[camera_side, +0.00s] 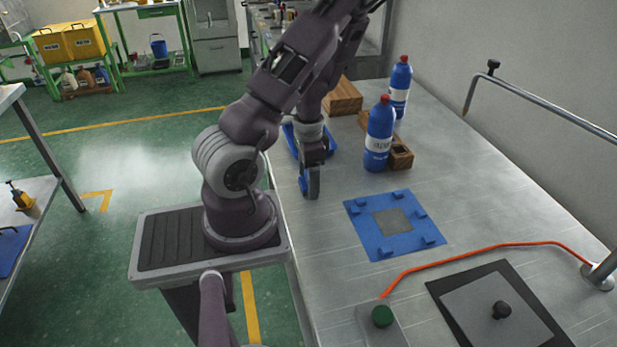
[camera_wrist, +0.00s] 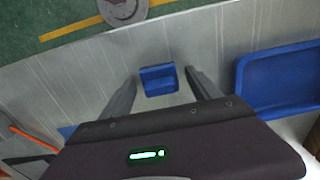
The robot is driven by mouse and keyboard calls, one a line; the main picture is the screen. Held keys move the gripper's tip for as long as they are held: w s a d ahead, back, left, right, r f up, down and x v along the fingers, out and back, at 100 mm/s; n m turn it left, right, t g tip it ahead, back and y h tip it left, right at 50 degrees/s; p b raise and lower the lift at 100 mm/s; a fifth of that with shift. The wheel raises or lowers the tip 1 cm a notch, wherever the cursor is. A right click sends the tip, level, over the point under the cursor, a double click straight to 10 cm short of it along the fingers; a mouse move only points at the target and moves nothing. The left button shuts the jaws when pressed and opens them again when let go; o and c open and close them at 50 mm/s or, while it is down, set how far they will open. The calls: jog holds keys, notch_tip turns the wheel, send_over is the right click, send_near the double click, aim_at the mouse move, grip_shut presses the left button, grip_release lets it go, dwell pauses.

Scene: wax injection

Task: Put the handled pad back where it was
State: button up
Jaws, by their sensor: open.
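A flat grey square plate with a black knob (camera_side: 489,308) lies on a black sheet at the front right; it fits the name handled pad. A small blue piece with a raised part (camera_wrist: 158,82) sits on the table between my fingers in the wrist view. I cannot tell if this piece is the handled pad. My gripper (camera_wrist: 161,76) is open, with one finger on each side of the blue piece and gaps showing. In the side view my gripper (camera_side: 312,188) points down near the table's left edge and mostly hides the piece.
A blue fixture (camera_side: 361,224) with several clips and a grey centre lies to the right of my gripper. A blue tray (camera_wrist: 243,92) is close by. Blue bottles (camera_side: 380,135) and wooden blocks stand behind. An orange hose (camera_side: 480,255) crosses the front table.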

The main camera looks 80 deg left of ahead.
notch_tip(320, 180, up, 12)
jog(key=w+d+r+n+t+y, duration=0.1)
jog(key=w+r+t+y, duration=0.1)
jog(key=w+r+t, duration=0.35)
jog(key=w+d+r+t+y, duration=0.2)
jog(key=w+r+t+y, duration=0.1)
jog(key=w+r, duration=0.5)
jog(key=s+d+r+g+h, duration=0.1)
jog(key=s+d+h, duration=0.1)
jog(key=s+d, duration=0.6)
jog(key=s+d+m+g+h, duration=0.1)
jog(key=s+d+g+h, duration=0.1)
jog(key=s+d, duration=0.6)
jog(key=d+h, duration=0.1)
jog(key=d, duration=0.4)
jog(key=shift+d+r, duration=0.35)
jog(key=shift+r, duration=0.05)
